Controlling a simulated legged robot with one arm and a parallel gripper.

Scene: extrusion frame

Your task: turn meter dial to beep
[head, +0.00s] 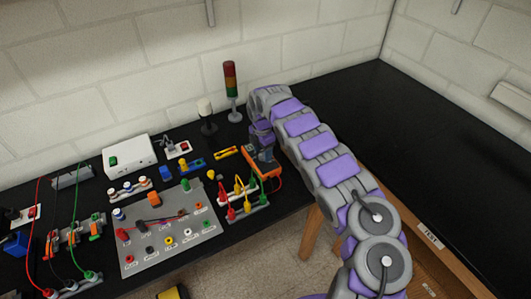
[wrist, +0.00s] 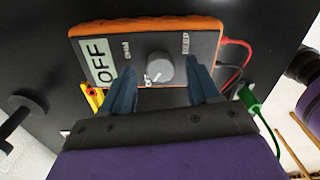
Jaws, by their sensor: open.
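The meter is an orange-edged, dark-faced box (head: 264,166) on the black bench in the head view, partly hidden by my arm. In the wrist view the meter (wrist: 110,75) fills the upper middle, and its display (wrist: 99,61) reads OFF. Its round grey dial (wrist: 159,69) sits near the middle of the face, with a white mark at its lower left. My gripper (wrist: 157,80) is open, with one blue-grey finger on each side of the dial and a visible gap to it in the picture. Whether the fingers are level with the dial's height I cannot tell.
Red and black leads (wrist: 235,70) leave the meter's right side in the wrist view, near a green clip (wrist: 248,99). A grey panel with coloured sockets (head: 165,238) lies left of the meter in the head view. A stack light (head: 231,90) stands behind. The right-hand bench (head: 430,150) is clear.

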